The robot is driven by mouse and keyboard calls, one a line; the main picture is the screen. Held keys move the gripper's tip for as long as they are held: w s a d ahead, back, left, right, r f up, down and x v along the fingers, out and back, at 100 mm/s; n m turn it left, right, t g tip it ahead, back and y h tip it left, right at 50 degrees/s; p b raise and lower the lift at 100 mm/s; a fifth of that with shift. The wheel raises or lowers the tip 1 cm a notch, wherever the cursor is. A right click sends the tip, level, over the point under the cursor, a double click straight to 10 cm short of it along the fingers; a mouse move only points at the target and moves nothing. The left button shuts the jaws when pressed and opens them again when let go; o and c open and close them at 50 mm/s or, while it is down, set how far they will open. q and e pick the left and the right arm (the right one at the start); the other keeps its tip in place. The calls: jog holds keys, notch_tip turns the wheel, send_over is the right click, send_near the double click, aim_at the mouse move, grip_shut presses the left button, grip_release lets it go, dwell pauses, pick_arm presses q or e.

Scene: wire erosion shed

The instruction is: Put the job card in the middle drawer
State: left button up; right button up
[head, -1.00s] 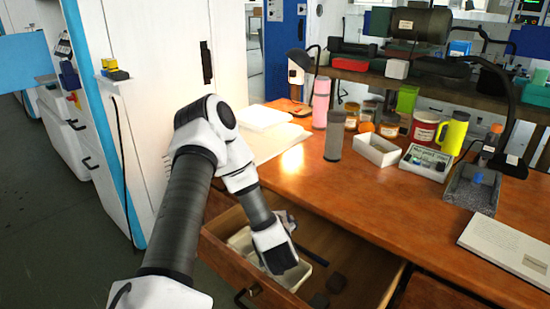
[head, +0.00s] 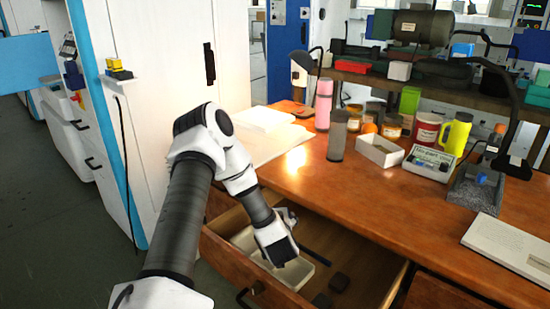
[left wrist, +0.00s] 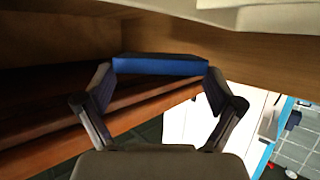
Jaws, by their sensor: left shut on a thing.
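The middle drawer (head: 375,272) is pulled open under the wooden bench, between other drawer fronts. My left gripper (head: 285,259) points down into it over a white tray (head: 308,279). In the left wrist view my left gripper (left wrist: 160,75) is shut on a flat blue thing, seen edge-on, which looks like the job card (left wrist: 160,65). The blue thing spans between the two fingertips, with wooden drawer walls around it. The head view does not show it clearly, and I cannot tell whether it touches the drawer floor. My right gripper is not in view.
Dark blocks (head: 340,282) and a black stick (head: 315,249) lie in the drawer beside the tray. The bench top (head: 330,190) carries a grey cylinder (head: 338,136), a white open box (head: 380,150) and a yellow mug (head: 456,135). A white cabinet (head: 165,90) stands at left.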

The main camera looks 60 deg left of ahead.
pick_arm(q)
jog(key=shift+s+f, duration=0.15)
jog(key=shift+f, duration=0.15)
jog(key=o, duration=0.8)
jog(key=shift+f, duration=0.1)
jog(key=shift+r, duration=0.2)
jog(key=shift+r+p, duration=0.4)
jog(key=shift+r, duration=0.05)
jog(key=v, duration=0.7)
jog(key=shift+p, duration=0.3)
jog(key=shift+d, duration=0.1)
